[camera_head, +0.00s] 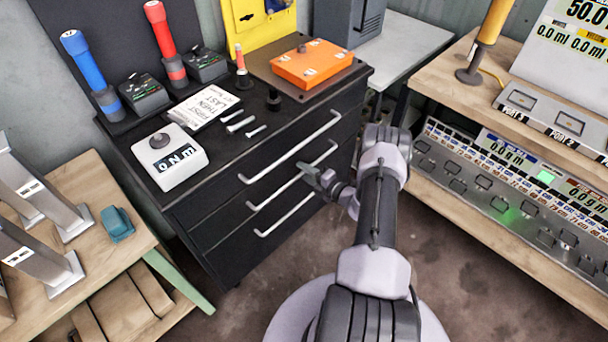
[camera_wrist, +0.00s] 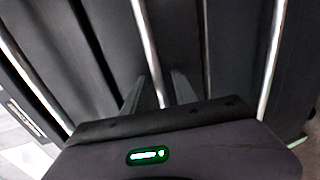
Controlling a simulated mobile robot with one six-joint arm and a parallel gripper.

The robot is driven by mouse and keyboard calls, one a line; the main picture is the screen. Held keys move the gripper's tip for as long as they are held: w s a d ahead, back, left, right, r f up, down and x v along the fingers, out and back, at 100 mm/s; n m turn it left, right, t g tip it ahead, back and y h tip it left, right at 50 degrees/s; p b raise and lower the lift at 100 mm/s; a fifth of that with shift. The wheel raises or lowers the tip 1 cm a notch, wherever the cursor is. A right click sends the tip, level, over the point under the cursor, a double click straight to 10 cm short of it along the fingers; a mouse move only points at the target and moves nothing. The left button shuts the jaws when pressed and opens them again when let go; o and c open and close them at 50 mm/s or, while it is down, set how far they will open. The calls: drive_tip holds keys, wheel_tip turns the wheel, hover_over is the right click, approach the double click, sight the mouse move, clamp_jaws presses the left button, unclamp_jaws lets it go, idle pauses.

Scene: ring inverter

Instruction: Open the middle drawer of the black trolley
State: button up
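The black trolley (camera_head: 190,215) stands at centre left in the head view, with three drawers and long silver bar handles. The middle drawer's handle (camera_head: 265,197) runs diagonally between the top and bottom ones; the drawer front looks flush with its neighbours. My gripper (camera_head: 311,174) is at the right part of that handle, partly covering it. In the wrist view, the middle handle (camera_wrist: 147,45) passes between the two fingers of my gripper (camera_wrist: 158,90). The fingers are apart, with a visible gap on each side of the bar.
The top handle (camera_head: 290,150) and bottom handle (camera_head: 288,211) lie close on either side. Tools, bolts and an orange box (camera_head: 312,63) are on the trolley top. A wooden shelf (camera_head: 430,80) with panels stands right; a wooden table (camera_head: 85,185) stands left. The floor (camera_head: 480,290) at front right is clear.

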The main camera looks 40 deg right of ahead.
drive_tip(key=shift+w, duration=0.2)
clamp_jaws()
idle(1.3)
